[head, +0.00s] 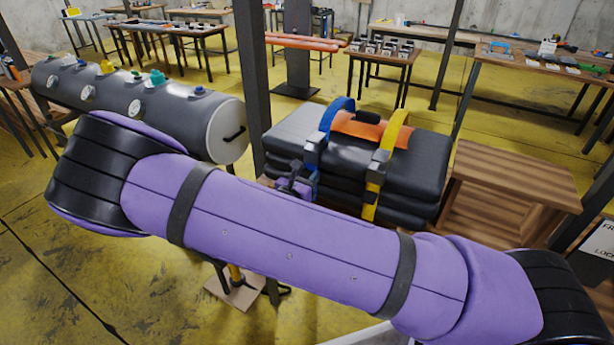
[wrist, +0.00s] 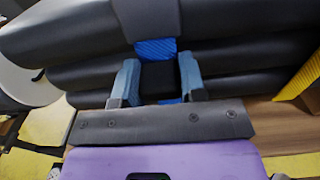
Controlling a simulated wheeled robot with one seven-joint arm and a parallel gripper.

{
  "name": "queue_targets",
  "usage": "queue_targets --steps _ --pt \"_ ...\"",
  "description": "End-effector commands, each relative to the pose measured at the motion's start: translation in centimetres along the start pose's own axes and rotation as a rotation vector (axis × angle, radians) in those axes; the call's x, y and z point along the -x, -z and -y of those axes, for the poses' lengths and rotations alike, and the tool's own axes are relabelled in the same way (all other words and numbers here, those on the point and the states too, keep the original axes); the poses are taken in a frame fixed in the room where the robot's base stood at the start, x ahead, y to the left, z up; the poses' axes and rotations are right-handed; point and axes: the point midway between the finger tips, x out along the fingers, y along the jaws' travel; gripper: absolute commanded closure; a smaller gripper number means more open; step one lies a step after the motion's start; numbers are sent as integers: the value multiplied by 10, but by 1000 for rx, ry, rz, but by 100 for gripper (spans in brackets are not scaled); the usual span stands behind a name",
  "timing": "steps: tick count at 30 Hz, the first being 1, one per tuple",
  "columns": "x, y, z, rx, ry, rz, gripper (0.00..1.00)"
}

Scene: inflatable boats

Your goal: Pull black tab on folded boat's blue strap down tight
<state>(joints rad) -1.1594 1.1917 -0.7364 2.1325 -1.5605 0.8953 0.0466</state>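The folded boat (head: 415,165) is a stack of dark grey folds on a wooden stand. A blue strap (head: 340,108) goes over its left part and down its front through a grey buckle (head: 317,142). In the wrist view the blue strap (wrist: 156,48) comes out below the grey buckle (wrist: 151,18). The black tab (wrist: 158,78) lies below it, between the two blue-grey fingers of my gripper (wrist: 158,74). The fingers are apart, one on each side; whether they press on the tab is unclear. In the head view my gripper (head: 297,186) is at the boat's front, partly hidden by my purple arm.
A yellow strap (head: 380,165) runs down the boat to the right, and an orange bundle (head: 370,130) lies on top. A dark post (head: 252,70) stands behind left, near a grey cylinder (head: 150,112). A wooden crate (head: 510,180) is at right.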

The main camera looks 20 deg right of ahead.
Motion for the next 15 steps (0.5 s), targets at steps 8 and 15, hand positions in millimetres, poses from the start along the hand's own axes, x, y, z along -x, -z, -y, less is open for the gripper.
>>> queue_targets --steps 8,15 --pt "0 3 0 1 0 0 100" --pt "0 49 0 3 -1 -1 100"
